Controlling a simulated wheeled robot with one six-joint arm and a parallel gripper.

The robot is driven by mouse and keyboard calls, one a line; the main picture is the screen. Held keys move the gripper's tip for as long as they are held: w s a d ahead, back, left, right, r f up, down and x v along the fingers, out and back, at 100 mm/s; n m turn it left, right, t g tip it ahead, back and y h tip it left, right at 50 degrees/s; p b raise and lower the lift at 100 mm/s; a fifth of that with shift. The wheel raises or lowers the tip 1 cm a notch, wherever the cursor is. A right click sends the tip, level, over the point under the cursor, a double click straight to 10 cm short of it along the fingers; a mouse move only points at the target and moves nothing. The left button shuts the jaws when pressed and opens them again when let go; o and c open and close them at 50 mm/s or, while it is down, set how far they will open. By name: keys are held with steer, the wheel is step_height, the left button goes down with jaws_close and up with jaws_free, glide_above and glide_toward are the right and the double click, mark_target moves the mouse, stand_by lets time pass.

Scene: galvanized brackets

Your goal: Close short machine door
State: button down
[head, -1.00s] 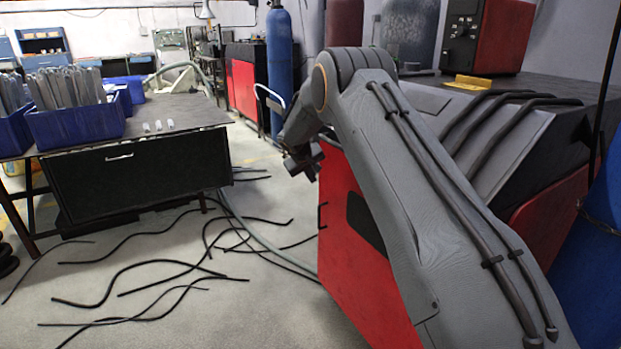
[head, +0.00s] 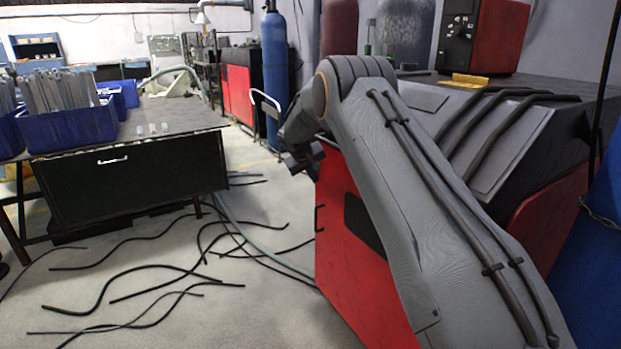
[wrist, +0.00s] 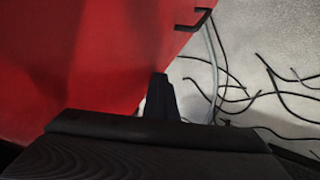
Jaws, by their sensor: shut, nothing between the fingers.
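The short machine door is a red panel (head: 345,255) with a dark window and a black handle (head: 318,218) near its left edge. In the head view it stands out from the machine (head: 545,215), partly hidden behind my arm, so its hinge side cannot be seen. In the wrist view the red panel (wrist: 85,60) fills the upper left, with the handle (wrist: 197,20) at its edge. My gripper (head: 308,162) is beside the door's upper left edge, shut and empty. Its dark fingers also show in the wrist view (wrist: 160,98). I cannot tell whether it touches the door.
Black cables (head: 150,285) and a grey hose lie across the floor left of the door. A workbench (head: 130,182) with blue bins (head: 70,128) of brackets stands at the left. A blue cylinder (head: 275,80) stands behind.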

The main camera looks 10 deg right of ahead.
steer(key=s+a+r, duration=0.7)
steer(key=r, duration=0.1)
steer(key=s+r+g+y, duration=0.2)
steer(key=s+g+y, duration=0.35)
steer(key=s, duration=4.85)
steer(key=d+r+m+h+p, duration=0.1)
steer(key=d+r+p, duration=0.4)
steer(key=p, duration=0.8)
steer(key=shift+s+r+m+g, duration=0.3)
steer(key=shift+r+m+g, duration=0.05)
steer(key=shift+m, duration=0.25)
